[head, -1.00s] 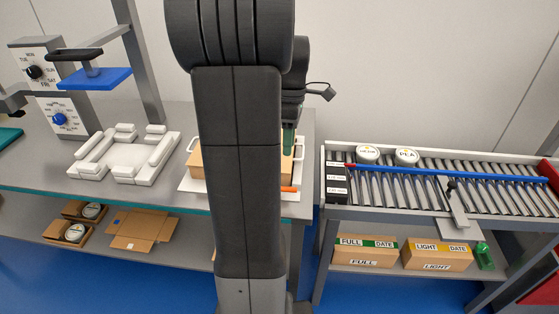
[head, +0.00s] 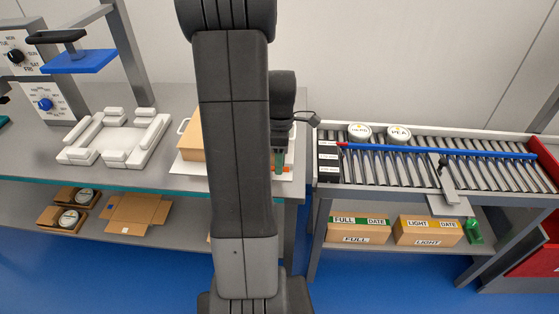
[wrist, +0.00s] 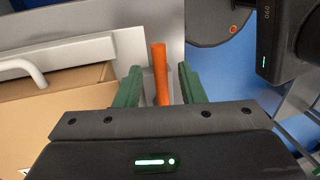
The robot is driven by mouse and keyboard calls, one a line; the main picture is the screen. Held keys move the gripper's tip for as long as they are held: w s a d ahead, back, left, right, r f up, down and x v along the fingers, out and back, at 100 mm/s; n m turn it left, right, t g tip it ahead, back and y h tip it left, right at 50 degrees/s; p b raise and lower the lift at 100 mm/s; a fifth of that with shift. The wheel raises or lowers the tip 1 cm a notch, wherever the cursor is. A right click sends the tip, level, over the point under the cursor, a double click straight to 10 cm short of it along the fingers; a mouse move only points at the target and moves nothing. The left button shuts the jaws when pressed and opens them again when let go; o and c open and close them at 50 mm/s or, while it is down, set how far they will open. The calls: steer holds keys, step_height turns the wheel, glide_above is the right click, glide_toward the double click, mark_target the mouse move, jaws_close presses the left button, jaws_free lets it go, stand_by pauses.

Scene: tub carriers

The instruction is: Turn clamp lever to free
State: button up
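The clamp lever is an orange bar (wrist: 160,72) standing between the fingers in the wrist view. A small piece of it shows in the head view (head: 286,169), at the right front of the white tray (head: 190,169). My gripper (wrist: 160,86) has two green fingers, apart, one on each side of the lever, with a visible gap on both sides. In the head view its green fingertips (head: 279,161) are low beside the lever. A cardboard box (wrist: 60,98) with a white handle is left of the lever. My arm hides much of the box and tray in the head view.
A white moulded fixture (head: 115,138) and a press with a blue plate (head: 80,61) stand left on the bench. At right is a roller conveyor (head: 420,168) with a blue bar (head: 440,151) and two round tubs. Labelled cartons (head: 360,229) sit below it.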

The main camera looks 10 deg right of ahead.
steer(key=shift+f, duration=0.2)
jaws_close()
